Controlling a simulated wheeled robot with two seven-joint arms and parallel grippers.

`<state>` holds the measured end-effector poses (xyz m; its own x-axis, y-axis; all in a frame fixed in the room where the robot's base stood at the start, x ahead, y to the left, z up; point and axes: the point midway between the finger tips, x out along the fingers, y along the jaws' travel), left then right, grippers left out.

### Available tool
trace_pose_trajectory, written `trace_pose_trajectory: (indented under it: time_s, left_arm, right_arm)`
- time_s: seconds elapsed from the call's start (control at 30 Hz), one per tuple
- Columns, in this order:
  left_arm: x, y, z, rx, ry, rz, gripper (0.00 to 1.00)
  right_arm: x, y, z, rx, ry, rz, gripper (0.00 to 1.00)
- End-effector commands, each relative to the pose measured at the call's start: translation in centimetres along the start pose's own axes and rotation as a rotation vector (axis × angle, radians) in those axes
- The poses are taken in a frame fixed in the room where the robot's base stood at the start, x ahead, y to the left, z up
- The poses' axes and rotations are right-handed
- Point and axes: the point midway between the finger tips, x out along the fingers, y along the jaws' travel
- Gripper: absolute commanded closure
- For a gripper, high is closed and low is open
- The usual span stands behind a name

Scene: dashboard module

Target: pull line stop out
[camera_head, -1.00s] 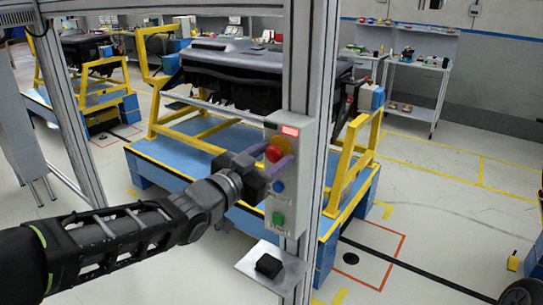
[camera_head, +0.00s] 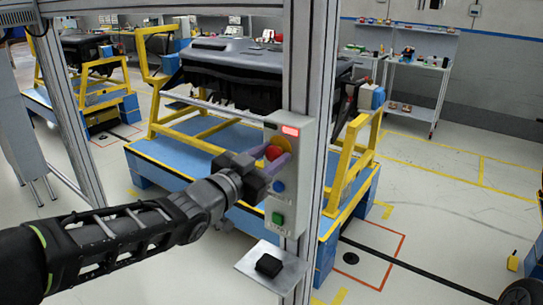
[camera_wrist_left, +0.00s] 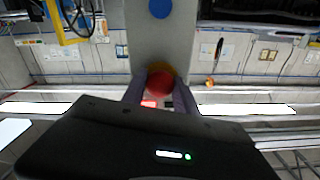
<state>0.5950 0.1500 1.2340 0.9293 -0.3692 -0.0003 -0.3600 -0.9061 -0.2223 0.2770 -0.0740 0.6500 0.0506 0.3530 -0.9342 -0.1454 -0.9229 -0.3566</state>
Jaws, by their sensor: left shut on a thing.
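The line stop is a red mushroom button (camera_head: 273,153) on a yellow surround, high on a grey control box (camera_head: 299,207) fixed to a metal post. My left gripper (camera_head: 276,158) is at the button, with its purple fingers on either side of it. In the left wrist view the red button (camera_wrist_left: 160,82) sits between the two fingertips (camera_wrist_left: 160,92), and the gripper is shut on it. A blue button (camera_head: 278,186) and a green button (camera_head: 278,218) are lower on the box. My right gripper is not in view.
A small metal shelf (camera_head: 247,262) with a black object (camera_head: 268,265) juts out below the box. The aluminium post (camera_head: 318,100) stands directly behind the box. A dashboard (camera_head: 245,60) on a yellow and blue stand is further back.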

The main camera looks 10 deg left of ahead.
Motion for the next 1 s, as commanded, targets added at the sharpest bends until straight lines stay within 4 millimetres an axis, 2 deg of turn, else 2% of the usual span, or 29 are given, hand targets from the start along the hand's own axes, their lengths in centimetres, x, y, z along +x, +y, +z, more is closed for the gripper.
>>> trace_pose_trajectory:
  time_s: [0.47,0.67,0.87,0.9,1.0]
  left_arm:
    - [0.0,0.0,0.0,0.0,0.0,0.0,1.0]
    - [-1.1,0.0,0.1,0.001,0.002,0.0,1.0]
    - [-1.1,0.0,0.0,0.0,0.0,0.0,1.0]
    - [-1.1,0.0,0.0,0.0,0.0,0.0,0.64]
    - [-1.1,0.0,0.0,0.0,0.0,0.0,0.56]
  right_arm:
    - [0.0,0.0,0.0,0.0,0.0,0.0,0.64]
    - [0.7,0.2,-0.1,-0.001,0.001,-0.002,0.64]
    - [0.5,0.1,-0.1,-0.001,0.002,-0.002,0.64]
    - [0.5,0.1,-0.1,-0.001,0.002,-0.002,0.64]
    - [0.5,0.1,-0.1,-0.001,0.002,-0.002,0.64]
